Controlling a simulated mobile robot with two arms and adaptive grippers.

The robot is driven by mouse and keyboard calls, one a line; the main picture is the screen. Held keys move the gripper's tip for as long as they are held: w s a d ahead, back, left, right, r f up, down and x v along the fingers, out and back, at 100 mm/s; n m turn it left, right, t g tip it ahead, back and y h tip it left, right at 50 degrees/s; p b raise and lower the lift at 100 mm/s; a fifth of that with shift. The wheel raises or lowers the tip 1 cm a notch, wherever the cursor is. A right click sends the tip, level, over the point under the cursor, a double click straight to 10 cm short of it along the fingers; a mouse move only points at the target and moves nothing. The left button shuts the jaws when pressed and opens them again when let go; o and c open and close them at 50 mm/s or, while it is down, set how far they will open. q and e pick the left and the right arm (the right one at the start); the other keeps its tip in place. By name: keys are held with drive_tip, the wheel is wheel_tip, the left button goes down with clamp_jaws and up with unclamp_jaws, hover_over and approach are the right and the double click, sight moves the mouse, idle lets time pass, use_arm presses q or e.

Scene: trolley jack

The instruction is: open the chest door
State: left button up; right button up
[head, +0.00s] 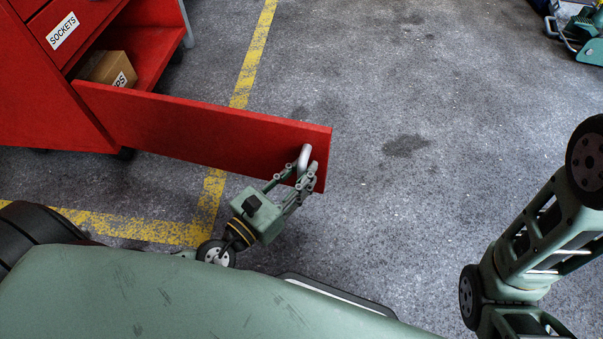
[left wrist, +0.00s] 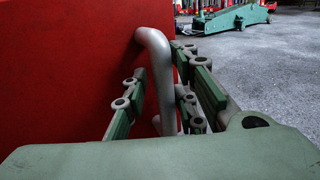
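The red chest (head: 45,105) stands at the upper left in the head view. Its door (head: 215,135) is swung far out from the chest, and the inside shows. A grey bar handle (head: 304,160) sits near the door's free end; in the left wrist view the handle (left wrist: 160,70) stands against the red door (left wrist: 70,70). My left gripper (head: 301,180) is at the handle with one finger on each side of it. The fingers are apart, and a gap shows between the handle and the left finger in the wrist view. My right gripper is out of view.
A cardboard box (head: 108,70) with a partly hidden label lies inside the chest. A drawer labelled SOCKETS (head: 62,30) is above. Yellow floor lines (head: 214,190) run under the door. Green equipment (head: 590,48) stands far right. The grey floor in the middle is clear.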

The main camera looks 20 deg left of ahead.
use_arm(q)
drive_tip(key=shift+o, duration=0.7)
drive_tip(key=shift+d, duration=0.15)
drive_tip(key=shift+s, duration=0.2)
drive_tip(key=v, duration=0.7)
drive_tip(key=shift+s, duration=0.1)
